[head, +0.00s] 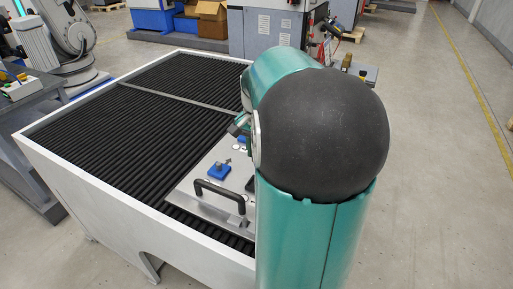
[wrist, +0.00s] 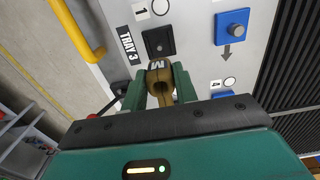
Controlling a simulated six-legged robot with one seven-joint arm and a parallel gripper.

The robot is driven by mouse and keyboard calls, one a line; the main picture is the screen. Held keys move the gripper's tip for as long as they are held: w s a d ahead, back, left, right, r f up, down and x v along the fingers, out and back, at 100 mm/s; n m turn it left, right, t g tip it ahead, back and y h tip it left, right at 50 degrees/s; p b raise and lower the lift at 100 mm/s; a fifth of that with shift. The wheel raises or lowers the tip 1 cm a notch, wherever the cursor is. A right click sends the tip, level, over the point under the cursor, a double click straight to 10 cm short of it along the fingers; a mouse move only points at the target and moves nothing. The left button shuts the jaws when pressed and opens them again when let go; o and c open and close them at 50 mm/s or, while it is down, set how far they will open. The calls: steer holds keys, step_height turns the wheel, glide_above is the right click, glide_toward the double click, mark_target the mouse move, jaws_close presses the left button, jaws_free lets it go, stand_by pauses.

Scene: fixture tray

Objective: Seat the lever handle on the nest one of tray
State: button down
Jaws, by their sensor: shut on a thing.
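My gripper (wrist: 160,90) is shut on the brass-brown lever handle (wrist: 160,76), seen in the wrist view between its two green fingers. In the head view the tray (head: 188,189) is partly hidden by my arm, and my gripper and the handle are hidden.
A blue block (wrist: 232,27) stands on the tray at the right, with an arrow beside it. Another blue part (wrist: 222,95) shows by label "4". A yellow handle (wrist: 82,32) rises at the tray's left edge. A black handle (head: 220,191) is on the near side in the head view.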

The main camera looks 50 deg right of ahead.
steer(key=shift+s+a+f, duration=0.1)
steer(key=shift+a+f, duration=0.05)
steer(key=shift+f, duration=2.7)
steer(key=shift+f, duration=1.75)
steer(key=c, duration=1)
jaws_free()
step_height(320, 180, up, 14)
steer(key=shift+f, duration=0.1)
